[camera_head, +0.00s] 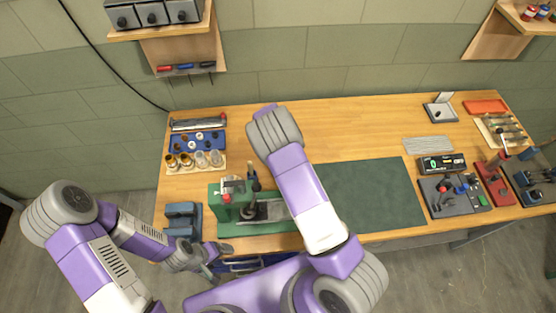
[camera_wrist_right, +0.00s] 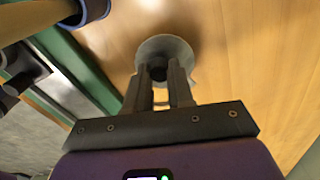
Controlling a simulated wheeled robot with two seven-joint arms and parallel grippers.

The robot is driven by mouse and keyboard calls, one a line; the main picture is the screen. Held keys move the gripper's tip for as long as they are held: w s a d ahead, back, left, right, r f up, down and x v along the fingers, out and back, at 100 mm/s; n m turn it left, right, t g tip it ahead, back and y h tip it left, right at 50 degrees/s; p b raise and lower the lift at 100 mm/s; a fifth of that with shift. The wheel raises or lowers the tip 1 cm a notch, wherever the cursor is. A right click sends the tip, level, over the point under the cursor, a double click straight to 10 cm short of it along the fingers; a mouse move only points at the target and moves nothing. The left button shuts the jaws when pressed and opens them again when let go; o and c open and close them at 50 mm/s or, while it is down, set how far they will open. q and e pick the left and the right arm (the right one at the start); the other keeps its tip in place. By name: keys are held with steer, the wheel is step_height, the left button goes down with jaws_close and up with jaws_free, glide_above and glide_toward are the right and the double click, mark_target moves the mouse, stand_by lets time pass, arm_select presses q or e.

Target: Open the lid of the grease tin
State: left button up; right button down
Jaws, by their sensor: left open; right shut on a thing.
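In the right wrist view, a round grey disc (camera_wrist_right: 165,50) sits between the tips of my right gripper (camera_wrist_right: 165,75). It looks like the grease tin's lid, seen from above over bare wood. The fingers are shut on a small part at its middle. I cannot tell whether the lid is apart from the tin. In the head view, the tin and my right gripper are hidden behind my right arm. My left gripper (camera_head: 215,259) is open and empty, low by the bench's front edge.
A green press (camera_head: 230,207) stands on the bench (camera_head: 345,125) left of my right arm. A blue tray (camera_head: 183,142) and small jars (camera_head: 201,160) lie behind it. A dark green mat (camera_head: 368,195) is clear. A scale (camera_head: 441,163) and tools stand at the right.

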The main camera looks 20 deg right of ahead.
steer(key=shift+w+m, duration=0.5)
steer(key=shift+m, duration=0.45)
steer(key=shift+w+m, duration=0.45)
steer(key=shift+m, duration=0.5)
steer(key=c, duration=1)
jaws_free()
step_height(320, 180, up, 8)
steer(key=shift+f+b, duration=0.2)
steer(key=shift+b, duration=0.25)
steer(key=shift+s, duration=0.1)
